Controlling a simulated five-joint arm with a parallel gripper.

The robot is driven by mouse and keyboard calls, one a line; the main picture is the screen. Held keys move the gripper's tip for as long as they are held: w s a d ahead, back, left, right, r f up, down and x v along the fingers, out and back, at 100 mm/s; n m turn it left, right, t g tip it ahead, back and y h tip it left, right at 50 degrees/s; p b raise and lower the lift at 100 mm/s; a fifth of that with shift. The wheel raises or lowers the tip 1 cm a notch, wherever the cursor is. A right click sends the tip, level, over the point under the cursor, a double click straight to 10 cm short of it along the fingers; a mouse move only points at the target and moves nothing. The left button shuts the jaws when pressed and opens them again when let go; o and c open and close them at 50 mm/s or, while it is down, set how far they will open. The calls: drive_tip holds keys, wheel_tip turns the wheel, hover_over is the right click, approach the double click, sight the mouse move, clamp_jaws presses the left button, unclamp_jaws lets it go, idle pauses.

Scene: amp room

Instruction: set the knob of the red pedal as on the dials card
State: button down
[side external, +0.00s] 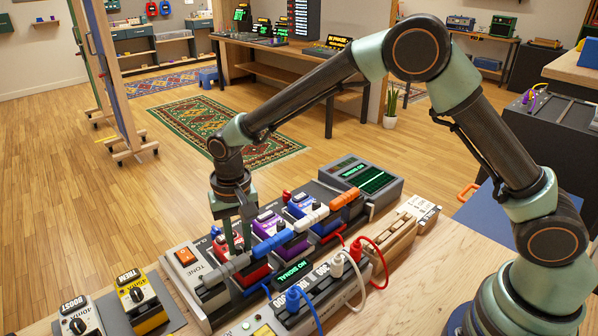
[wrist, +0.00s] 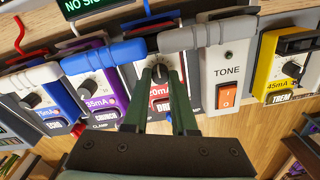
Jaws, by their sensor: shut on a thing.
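The red pedal (wrist: 141,83) is in the middle of the wrist view, with a white face and a red label that my fingers partly cover. Its dark knob (wrist: 160,72) sits between my fingertips. My gripper (wrist: 159,76) is shut on this knob, reaching down from above. In the side view my gripper (side external: 238,248) stands upright over the pedal row, and the red pedal (side external: 257,275) is mostly hidden behind the fingers and a grey bar. The knob's pointer direction is not clear. I cannot make out a readable dials card.
The TONE box (wrist: 228,75) with an orange switch stands beside the red pedal. The purple pedal (wrist: 99,90) is on its other side. Grey and blue padded bars cross the row. Blue, white and red cables (side external: 371,252) rise from the power strip. A yellow pedal (side external: 143,300) stands apart.

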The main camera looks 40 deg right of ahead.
sight(240, 245)
drive_tip(key=n, duration=0.5)
drive_tip(key=shift+n, duration=0.3)
drive_tip(key=n, duration=0.5)
drive_tip(key=shift+n, duration=0.4)
drive_tip(key=c, duration=1)
unclamp_jaws()
wheel_tip(240, 245, up, 12)
drive_tip(key=shift+r, duration=0.1)
